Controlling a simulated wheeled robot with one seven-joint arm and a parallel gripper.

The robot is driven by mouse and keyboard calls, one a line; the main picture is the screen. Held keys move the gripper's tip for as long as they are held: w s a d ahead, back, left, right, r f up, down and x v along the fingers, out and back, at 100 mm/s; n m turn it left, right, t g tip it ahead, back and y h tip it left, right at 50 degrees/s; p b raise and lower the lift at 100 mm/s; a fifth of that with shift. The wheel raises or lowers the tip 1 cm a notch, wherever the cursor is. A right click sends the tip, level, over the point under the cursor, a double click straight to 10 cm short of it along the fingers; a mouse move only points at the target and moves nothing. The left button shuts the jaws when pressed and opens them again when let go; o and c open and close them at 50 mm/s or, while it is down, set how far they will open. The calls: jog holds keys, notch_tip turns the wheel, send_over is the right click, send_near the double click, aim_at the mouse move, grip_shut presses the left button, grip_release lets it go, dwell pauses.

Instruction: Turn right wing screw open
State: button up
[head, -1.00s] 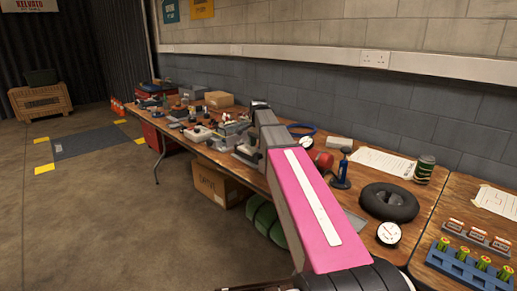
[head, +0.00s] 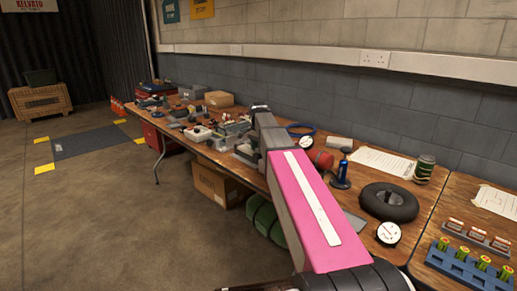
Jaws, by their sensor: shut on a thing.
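My arm, with its pink link and grey end section, reaches from the bottom of the head view over the long wooden bench (head: 178,137). My gripper cannot be made out; the far end of my arm hides that spot. The right wing screw cannot be picked out either. Small grey, white and red items (head: 232,127) crowd the bench just left of the arm's end, too small to tell apart.
Right of my arm are a red round item (head: 322,160), a blue pump-like item (head: 342,172), a black tyre (head: 388,203), a gauge (head: 388,234) and a can (head: 424,168). A blue rack (head: 465,267) stands at lower right. A cardboard box (head: 217,184) sits under the bench. Open floor lies left.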

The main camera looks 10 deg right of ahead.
jog(key=n, duration=0.8)
jog(key=shift+n, duration=0.4)
jog(key=n, duration=0.8)
jog(key=shift+n, duration=0.6)
jog(key=o, duration=0.9)
